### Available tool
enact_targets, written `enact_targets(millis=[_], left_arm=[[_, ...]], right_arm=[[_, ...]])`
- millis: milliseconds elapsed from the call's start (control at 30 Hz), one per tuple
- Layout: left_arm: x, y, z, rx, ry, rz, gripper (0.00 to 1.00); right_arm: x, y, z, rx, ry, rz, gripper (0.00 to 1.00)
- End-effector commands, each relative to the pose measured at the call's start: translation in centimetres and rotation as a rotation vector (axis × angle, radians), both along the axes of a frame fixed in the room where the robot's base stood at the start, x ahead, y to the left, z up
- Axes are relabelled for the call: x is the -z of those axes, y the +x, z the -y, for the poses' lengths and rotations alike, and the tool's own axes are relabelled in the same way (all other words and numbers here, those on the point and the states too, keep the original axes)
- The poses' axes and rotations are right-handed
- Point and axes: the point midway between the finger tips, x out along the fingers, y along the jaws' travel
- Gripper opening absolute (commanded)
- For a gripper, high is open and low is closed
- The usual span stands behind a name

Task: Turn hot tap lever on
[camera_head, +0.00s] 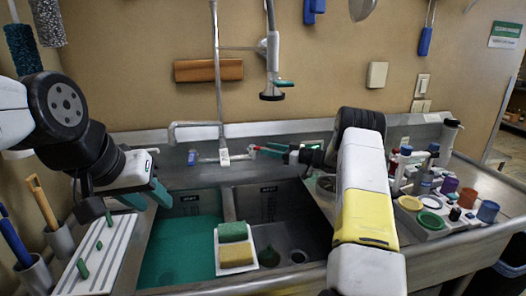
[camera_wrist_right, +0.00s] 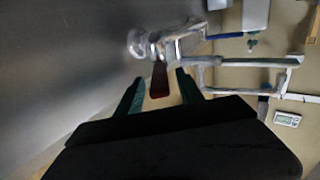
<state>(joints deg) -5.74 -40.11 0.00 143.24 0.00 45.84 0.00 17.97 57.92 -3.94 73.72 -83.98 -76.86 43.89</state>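The hot tap lever (camera_head: 254,149) is red and sits at the right of the tap's body (camera_head: 223,156) above the sink, with a blue lever (camera_head: 192,157) on the left side. In the right wrist view the lever (camera_wrist_right: 159,80) shows dark red. My right gripper (camera_head: 273,150) is at the lever. In the right wrist view its teal fingers (camera_wrist_right: 158,94) are spread, with the lever's end between them and a gap on each side. My left gripper (camera_head: 147,195) hangs over the left basin's edge, its teal fingers apart and empty.
A green and a yellow sponge (camera_head: 234,232) lie on a white holder between the basins. A white rack (camera_head: 98,262) stands at the left. Bottles and colored cups (camera_head: 430,220) crowd the right counter. A spray hose (camera_head: 272,70) hangs above the tap.

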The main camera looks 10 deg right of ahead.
Motion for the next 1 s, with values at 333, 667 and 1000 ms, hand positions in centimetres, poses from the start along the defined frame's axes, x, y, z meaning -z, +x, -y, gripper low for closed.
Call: enact_targets(millis=[333,667,1000], left_arm=[[0.0,0.0,0.0,0.000,0.000,0.000,0.36],[0.0,0.0,0.0,0.000,0.000,0.000,0.36],[0.0,0.0,0.0,0.000,0.000,0.000,0.36]], right_arm=[[0.1,-0.4,0.5,0.000,-0.001,-0.002,0.44],[0.1,-3.3,5.0,0.001,-0.001,-0.002,0.44],[0.1,-4.4,6.5,-0.001,0.000,0.000,0.44]])
